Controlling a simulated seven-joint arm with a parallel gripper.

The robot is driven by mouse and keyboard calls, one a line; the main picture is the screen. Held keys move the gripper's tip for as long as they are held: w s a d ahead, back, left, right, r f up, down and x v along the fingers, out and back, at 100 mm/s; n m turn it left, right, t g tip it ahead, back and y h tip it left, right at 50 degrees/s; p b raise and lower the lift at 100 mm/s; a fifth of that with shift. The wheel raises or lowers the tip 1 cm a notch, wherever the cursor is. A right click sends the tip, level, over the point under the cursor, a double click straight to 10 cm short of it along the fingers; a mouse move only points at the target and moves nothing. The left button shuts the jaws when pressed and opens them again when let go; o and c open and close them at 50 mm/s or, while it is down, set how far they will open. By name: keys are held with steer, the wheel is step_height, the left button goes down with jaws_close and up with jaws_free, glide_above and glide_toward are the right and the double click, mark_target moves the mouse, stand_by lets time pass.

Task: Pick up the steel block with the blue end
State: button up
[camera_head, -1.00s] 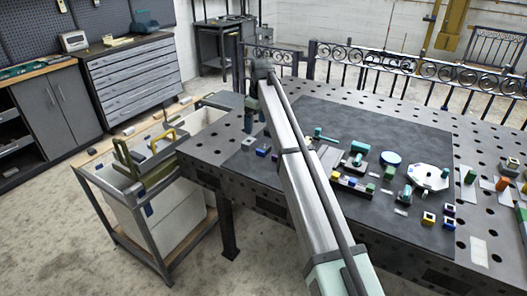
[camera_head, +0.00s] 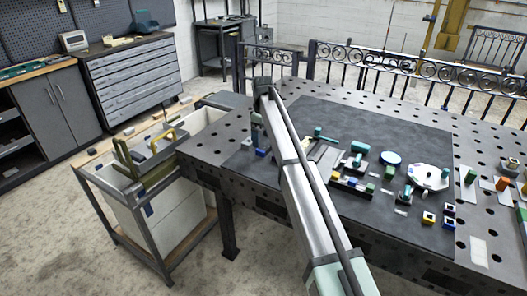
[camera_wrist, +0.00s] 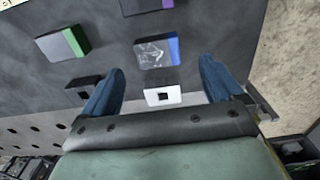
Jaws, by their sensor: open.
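The steel block with the blue end (camera_wrist: 153,54) lies on the dark mat in the wrist view, its blue end at the right. My gripper (camera_wrist: 161,66) is open, with one blue finger on each side of the picture. The block shows between and just beyond the fingertips, and nothing is held. I cannot tell how high the fingers are above it. In the head view my gripper is at the far end of my arm, above the left part of the mat; its fingers are hard to make out.
A similar block with a green end (camera_wrist: 62,44) lies to the left, and one with a purple end (camera_wrist: 147,5) at the top. A white square piece with a dark hole (camera_wrist: 162,95) sits between the fingers. Several parts crowd the mat (camera_head: 405,135) at right in the head view.

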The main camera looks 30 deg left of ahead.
mark_target(264, 148)
step_height(264, 148, down, 5)
steer(key=shift+w+d+f, duration=0.1)
steer(key=shift+w, duration=0.05)
steer(key=c, duration=1.6)
steer(key=shift+o, duration=0.2)
step_height(264, 148, up, 9)
steer(key=shift+f, duration=0.1)
steer(key=w+d, duration=0.4)
steer(key=d, duration=0.8)
steer(key=w+d+f, duration=0.1)
steer(key=w+d, duration=0.4)
steer(key=d, duration=0.7)
steer(key=shift+d, duration=0.4)
